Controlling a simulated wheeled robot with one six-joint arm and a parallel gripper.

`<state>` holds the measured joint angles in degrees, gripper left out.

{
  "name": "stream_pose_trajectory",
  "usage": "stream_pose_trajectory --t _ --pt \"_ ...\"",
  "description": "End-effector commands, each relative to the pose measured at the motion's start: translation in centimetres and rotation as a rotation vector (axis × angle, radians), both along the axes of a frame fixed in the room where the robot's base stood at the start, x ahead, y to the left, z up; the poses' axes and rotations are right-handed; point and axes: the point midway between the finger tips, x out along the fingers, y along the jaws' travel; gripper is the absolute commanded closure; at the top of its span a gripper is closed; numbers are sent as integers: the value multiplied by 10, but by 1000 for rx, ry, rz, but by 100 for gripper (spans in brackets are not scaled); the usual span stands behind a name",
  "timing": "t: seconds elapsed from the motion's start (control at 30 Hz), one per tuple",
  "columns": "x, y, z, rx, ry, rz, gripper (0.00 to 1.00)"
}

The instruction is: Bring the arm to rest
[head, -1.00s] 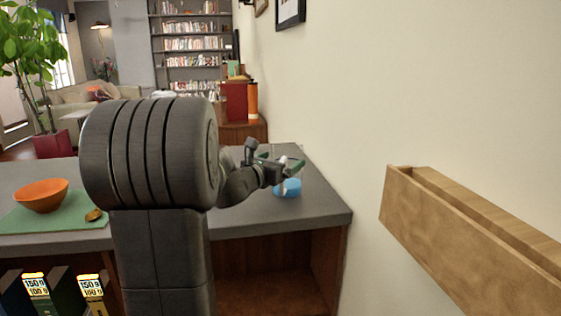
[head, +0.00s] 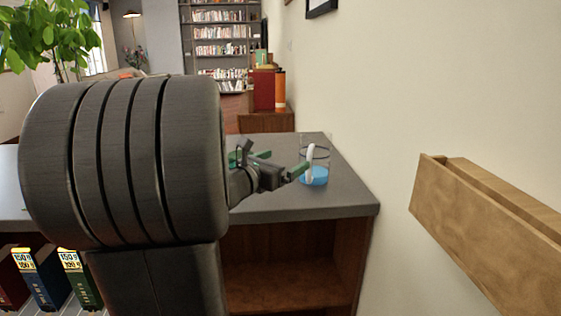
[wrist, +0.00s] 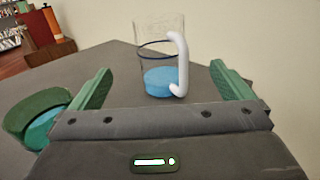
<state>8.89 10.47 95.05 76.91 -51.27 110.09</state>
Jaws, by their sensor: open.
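My gripper (head: 280,163) is open and empty above the grey counter (head: 260,207), with green fingers spread apart. In the wrist view my gripper (wrist: 161,72) has a clear jug (wrist: 150,58) in line with the gap between its fingers, apart from them. The jug stands upright on the counter, holds blue liquid and has a white handle. In the head view the jug (head: 317,170) is just right of my gripper. My dark arm fills the left half of the head view and hides much of the counter.
A green-rimmed vessel with blue inside (wrist: 40,118) is close to my left finger in the wrist view. A wooden wall box (head: 480,225) juts out at right. Red and orange items (head: 270,90) stand behind the counter. Boxes (head: 40,280) are at lower left.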

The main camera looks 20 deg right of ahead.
Motion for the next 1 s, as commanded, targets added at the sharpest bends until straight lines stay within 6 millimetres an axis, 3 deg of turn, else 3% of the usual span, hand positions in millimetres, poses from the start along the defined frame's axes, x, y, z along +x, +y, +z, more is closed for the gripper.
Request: stream_pose_trajectory --t 0.23,0.8,0.9,1.0 --pt "9 -15 0 0 0 -2 0" --pt "64 -105 -6 -1 -1 -1 0" --pt "63 -103 17 -2 -3 -1 0" --pt "63 -103 28 -1 -3 0 0"
